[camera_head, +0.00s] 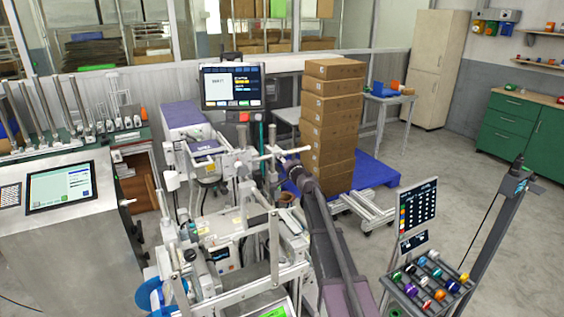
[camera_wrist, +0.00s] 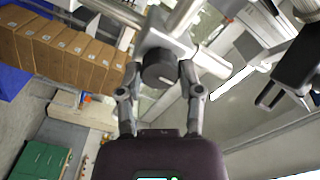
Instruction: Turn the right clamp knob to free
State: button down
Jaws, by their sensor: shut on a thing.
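The right clamp knob (camera_wrist: 158,70) is a dark round knob with a short pale mark on its face. It sits on a grey clamp block (camera_wrist: 163,36) on a metal rod (camera_wrist: 185,14). My gripper (camera_wrist: 160,78) has one finger on each side of the knob and is shut on it. In the head view my gripper (camera_head: 279,155) is at the end of my arm, beside the machine's upper rods. The knob is too small to make out there.
A machine of rods and rails (camera_head: 215,225) stands close around my gripper. A tall stack of cartons (camera_head: 330,125) stands on a blue pallet (camera_head: 372,172) behind it. A monitor (camera_head: 233,86) is behind the machine. A rack of coloured spools (camera_head: 432,280) is at lower right.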

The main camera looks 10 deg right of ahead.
jog(key=shift+w, duration=0.1)
dwell(0.4)
jog(key=shift+c, duration=1.3)
grip_release()
jog(key=shift+a, duration=0.1)
jog(key=v, duration=1.2)
